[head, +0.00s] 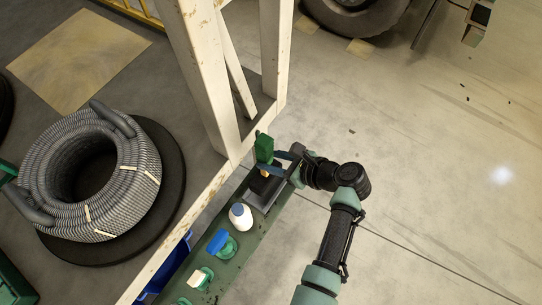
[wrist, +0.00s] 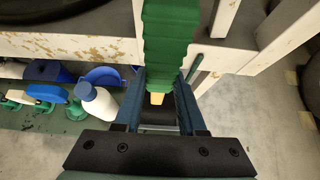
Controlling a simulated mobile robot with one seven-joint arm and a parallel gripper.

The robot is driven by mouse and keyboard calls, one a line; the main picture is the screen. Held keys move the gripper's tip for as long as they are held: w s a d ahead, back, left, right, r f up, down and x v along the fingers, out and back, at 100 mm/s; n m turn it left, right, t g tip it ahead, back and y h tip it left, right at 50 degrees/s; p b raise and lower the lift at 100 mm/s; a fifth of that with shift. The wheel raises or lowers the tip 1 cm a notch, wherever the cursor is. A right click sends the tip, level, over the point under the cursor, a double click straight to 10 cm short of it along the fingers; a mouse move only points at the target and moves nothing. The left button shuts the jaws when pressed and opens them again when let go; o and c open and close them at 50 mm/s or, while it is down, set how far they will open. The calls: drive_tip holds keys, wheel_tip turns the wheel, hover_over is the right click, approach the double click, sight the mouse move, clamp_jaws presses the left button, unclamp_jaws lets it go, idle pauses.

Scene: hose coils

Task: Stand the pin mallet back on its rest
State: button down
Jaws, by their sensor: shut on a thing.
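My gripper (head: 268,162) is shut on the pin mallet, whose green ridged part (head: 264,147) rises upright between the fingers. In the wrist view, the green part (wrist: 167,45) extends up and away from my gripper (wrist: 158,88). A small tan piece (wrist: 156,98) shows below it between the fingers, and a tan spot (head: 264,173) also shows in the head view. A dark rest on a grey plate (head: 262,197) lies under my gripper at the far end of the green shelf. My fingers partly hide it, and I cannot tell whether the mallet touches it.
A white bottle with a blue-grey cap (head: 240,216) stands close by on the green shelf (head: 232,262). A blue-and-green item (head: 220,243) lies nearer. A worn cream frame (head: 203,75) rises beside the shelf. A grey hose coil (head: 90,175) lies left. Open floor is on the right.

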sight(271, 176)
drive_tip(key=shift+w+f+b, duration=0.1)
drive_tip(key=shift+f+b, duration=0.85)
drive_tip(key=shift+f, duration=0.65)
drive_tip(key=shift+p, duration=0.4)
drive_tip(key=shift+f+b, duration=0.65)
drive_tip(key=shift+f, duration=0.35)
idle(0.8)
drive_tip(key=shift+f+b, duration=0.5)
drive_tip(key=shift+f, duration=0.75)
idle(0.9)
